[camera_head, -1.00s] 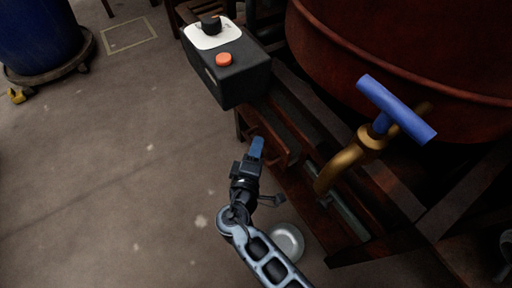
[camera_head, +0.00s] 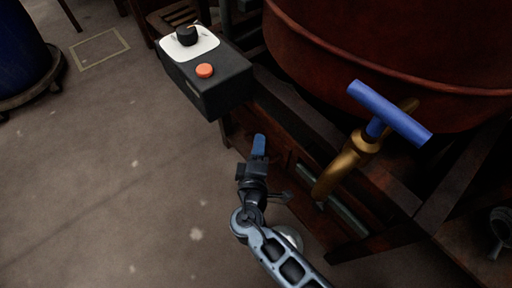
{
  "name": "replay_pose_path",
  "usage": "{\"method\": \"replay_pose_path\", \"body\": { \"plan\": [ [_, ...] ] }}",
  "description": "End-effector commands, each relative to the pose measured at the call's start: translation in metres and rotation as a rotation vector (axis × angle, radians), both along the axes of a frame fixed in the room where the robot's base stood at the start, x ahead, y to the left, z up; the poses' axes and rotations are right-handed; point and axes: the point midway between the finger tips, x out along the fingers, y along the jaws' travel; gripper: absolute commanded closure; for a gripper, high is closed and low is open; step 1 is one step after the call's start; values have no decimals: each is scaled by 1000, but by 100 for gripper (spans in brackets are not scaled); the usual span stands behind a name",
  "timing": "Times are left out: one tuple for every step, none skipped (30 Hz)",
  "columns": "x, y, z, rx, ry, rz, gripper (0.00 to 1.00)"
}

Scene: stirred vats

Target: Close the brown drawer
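The brown drawer (camera_head: 278,156) sits in the dark wooden frame under the red vat, in the middle of the view, just right of my gripper (camera_head: 259,147). Its front is partly hidden behind my gripper, and how far it stands out is hard to tell in the dim light. My gripper has a blue fingertip that overlaps the drawer front in the picture. I cannot tell whether it touches. The fingers overlap from this angle, so their opening is unclear.
A black control box (camera_head: 222,88) with an orange button overhangs the drawer's upper left. A brass tap (camera_head: 343,168) with a blue handle (camera_head: 390,112) stands to the right. A silver round dish (camera_head: 291,238) lies behind my arm.

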Motion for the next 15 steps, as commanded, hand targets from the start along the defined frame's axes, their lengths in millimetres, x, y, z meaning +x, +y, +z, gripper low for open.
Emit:
{"method": "replay_pose_path", "body": {
  "plan": [
    [1, 0, 1, 0, -2, -1, 59],
    [0, 0, 1, 1, -2, 0, 59],
    [0, 0, 1, 1, -2, 0, 59],
    [0, 0, 1, 1, -2, 0, 59],
    [0, 0, 1, 1, -2, 0, 59],
    [0, 0, 1, 1, -2, 1, 59],
    [0, 1, 1, 1, -2, 1, 59],
    [0, 1, 1, 1, -2, 1, 59],
    [0, 1, 1, 0, -2, 1, 59],
    [0, 1, 1, 0, -1, 1, 59],
    [-1, 1, 1, 0, -1, 2, 59],
    [-3, 2, 2, 0, -1, 2, 59],
    [-5, 2, 2, -1, -1, 3, 59],
    [-8, 2, 3, -1, -1, 2, 59],
    [-13, 3, 4, -1, -1, 2, 59]
  ]
}}
